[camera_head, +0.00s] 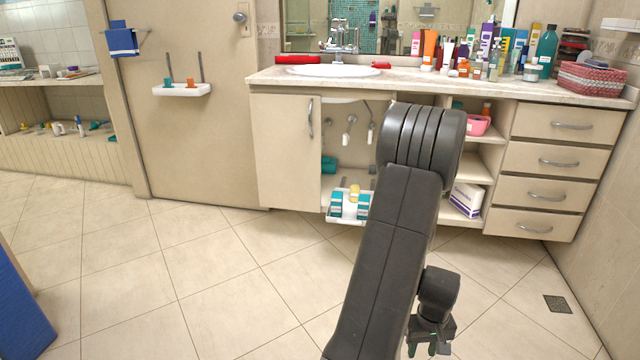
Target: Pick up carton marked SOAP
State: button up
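A white and purple carton (466,199) stands on the bottom open shelf of the vanity, left of the drawers. Its print is too small to read, so I cannot tell whether it says SOAP. Small boxes in teal, white and yellow (350,201) sit on a white tray low in the open cupboard; their print is also unreadable. My gripper (430,345) hangs low at the bottom edge of the view, over the floor and well apart from the vanity. Its fingertips are small and dark, and I cannot tell whether it is open. My arm hides part of the vanity's middle.
The vanity counter (263,77) is crowded with bottles at the right and a woven basket (592,80). A cupboard door (284,150) stands at the left of the open cupboard. The tiled floor (200,290) is clear. A blue object (20,310) is at far left.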

aim_at(363, 200)
jog(key=i+j+u, duration=0.2)
jog(key=i, duration=1.55)
jog(key=i+z, duration=0.25)
jog(key=i, duration=0.2)
jog(key=i+j+z, duration=0.2)
jog(key=i, duration=0.2)
jog(key=i+j+z, duration=0.25)
jog(key=i, duration=0.2)
